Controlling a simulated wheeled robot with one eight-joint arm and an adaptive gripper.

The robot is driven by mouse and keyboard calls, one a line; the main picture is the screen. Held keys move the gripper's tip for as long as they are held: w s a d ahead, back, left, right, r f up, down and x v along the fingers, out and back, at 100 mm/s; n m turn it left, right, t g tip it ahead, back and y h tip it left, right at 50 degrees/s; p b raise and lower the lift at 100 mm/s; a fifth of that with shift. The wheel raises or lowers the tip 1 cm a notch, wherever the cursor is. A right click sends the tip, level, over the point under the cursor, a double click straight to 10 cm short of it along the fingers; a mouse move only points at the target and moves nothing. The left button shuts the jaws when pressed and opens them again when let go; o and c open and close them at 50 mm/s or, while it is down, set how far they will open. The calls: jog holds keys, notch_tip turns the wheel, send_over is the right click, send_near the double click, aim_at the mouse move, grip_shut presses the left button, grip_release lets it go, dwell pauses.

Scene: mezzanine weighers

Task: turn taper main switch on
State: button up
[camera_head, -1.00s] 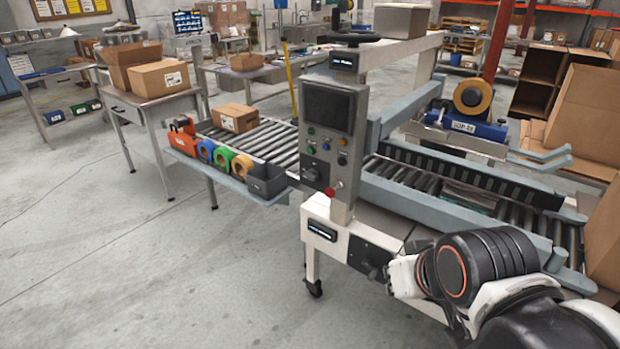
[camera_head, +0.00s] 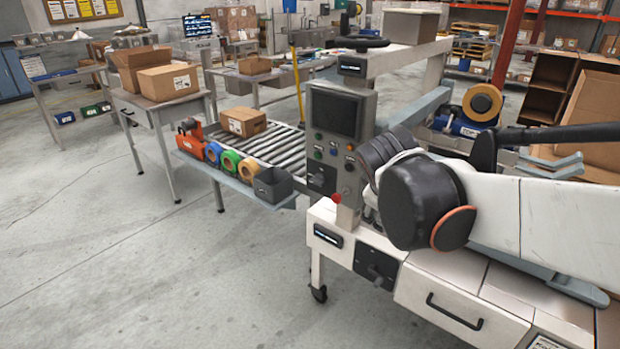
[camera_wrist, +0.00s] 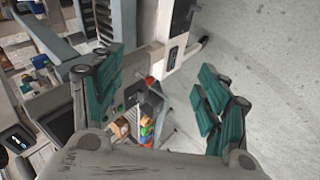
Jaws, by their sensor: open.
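The taper has a grey control panel (camera_head: 338,118) with a dark screen, small coloured buttons and a red mushroom button (camera_head: 336,198). A black switch (camera_head: 321,179) sits low on the panel. Another black switch unit (camera_head: 376,264) is on the white base front. I cannot tell which is the main switch, or either one's setting. My gripper (camera_wrist: 161,92) is open and empty, with teal finger pads apart. The red button (camera_wrist: 150,80) shows between the fingers in the wrist view. In the head view my arm hides the gripper.
A white drawer (camera_head: 455,295) with a black handle is on the taper's base front. A roller conveyor (camera_head: 275,143) carries a carton (camera_head: 243,122); tape rolls (camera_head: 229,161) and a grey bin (camera_head: 272,184) sit beside it. The floor at left is clear.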

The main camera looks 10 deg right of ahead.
jog(key=w+a+f+n+t+h, duration=0.1)
jog(key=w+a+f+n+h, duration=0.15)
jog(key=w, duration=0.55)
jog(key=w+a+f+n+h, duration=0.15)
jog(key=w+n, duration=0.25)
jog(key=w, duration=0.4)
jog(key=w+a+f+n+t+h, duration=0.1)
jog(key=w+a+f+n, duration=0.2)
jog(key=w, duration=0.4)
jog(key=n+t+h+b, duration=0.3)
jog(key=n+h+b, duration=0.15)
jog(key=n, duration=0.45)
send_near(315, 182)
jog(key=shift+y, duration=0.25)
jog(key=x, duration=0.8)
jog(key=shift+d, duration=0.2)
jog(key=shift+w+d+r, duration=0.1)
jog(key=shift+w+d, duration=0.3)
jog(key=shift+w, duration=0.05)
jog(key=c, duration=1.1)
